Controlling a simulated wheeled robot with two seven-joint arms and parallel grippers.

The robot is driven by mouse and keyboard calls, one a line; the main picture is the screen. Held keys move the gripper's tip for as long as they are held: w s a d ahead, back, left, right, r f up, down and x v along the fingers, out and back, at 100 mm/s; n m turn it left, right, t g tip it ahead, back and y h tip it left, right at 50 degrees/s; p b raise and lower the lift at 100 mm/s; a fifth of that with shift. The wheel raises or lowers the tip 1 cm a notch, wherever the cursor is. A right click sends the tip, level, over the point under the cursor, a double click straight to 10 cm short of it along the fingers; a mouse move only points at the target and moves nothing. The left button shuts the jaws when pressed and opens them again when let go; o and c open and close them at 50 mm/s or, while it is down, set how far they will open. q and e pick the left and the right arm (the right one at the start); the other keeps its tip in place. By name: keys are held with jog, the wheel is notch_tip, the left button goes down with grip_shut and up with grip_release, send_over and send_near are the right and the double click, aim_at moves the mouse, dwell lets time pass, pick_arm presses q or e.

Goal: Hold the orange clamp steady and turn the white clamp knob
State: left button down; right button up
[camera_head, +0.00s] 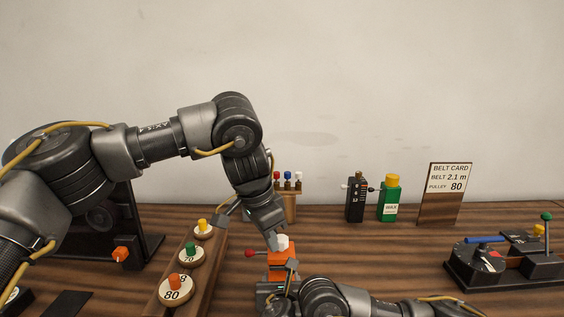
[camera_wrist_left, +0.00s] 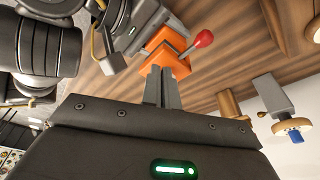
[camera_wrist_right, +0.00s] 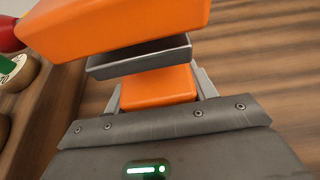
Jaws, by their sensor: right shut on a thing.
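The orange clamp (camera_head: 283,262) stands on the wooden bench, with a red-tipped lever (camera_head: 250,253) on its left side. Its white knob (camera_head: 284,241) is on top. My right gripper (camera_wrist_right: 160,90) is shut on the clamp's lower orange block (camera_wrist_right: 158,88), one finger on each side. My left gripper (camera_head: 273,243) points down at the top of the clamp, close beside the knob. In the left wrist view its fingers (camera_wrist_left: 162,75) lie nearly together in front of the clamp (camera_wrist_left: 168,54); the knob is not visible there.
Weights on a wooden strip (camera_head: 188,255) stand left of the clamp. A small rack (camera_head: 288,205), a black device (camera_head: 355,199), a green bottle (camera_head: 389,202) and the belt card (camera_head: 446,195) stand behind. A black machine (camera_head: 500,262) is at right. The bench between is clear.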

pick_arm(q)
jog(key=shift+s+a, duration=0.15)
jog(key=shift+s, duration=0.1)
jog(key=d+v, duration=0.1)
jog(key=v, duration=0.4)
jog(key=shift+w+r, duration=0.25)
jog(key=shift+r, duration=0.3)
jog(key=shift+a, duration=0.1)
jog(key=w+a+f+m+g+h, duration=0.1)
jog(key=w+a+f+m+h, duration=0.1)
jog(key=f+m, duration=0.4)
jog(key=shift+w+h, duration=0.7)
jog(key=shift+w, duration=0.25)
jog(key=shift+s+d+f, duration=0.1)
jog(key=shift+d+f, duration=0.05)
jog(key=shift+d, duration=0.25)
dwell(0.8)
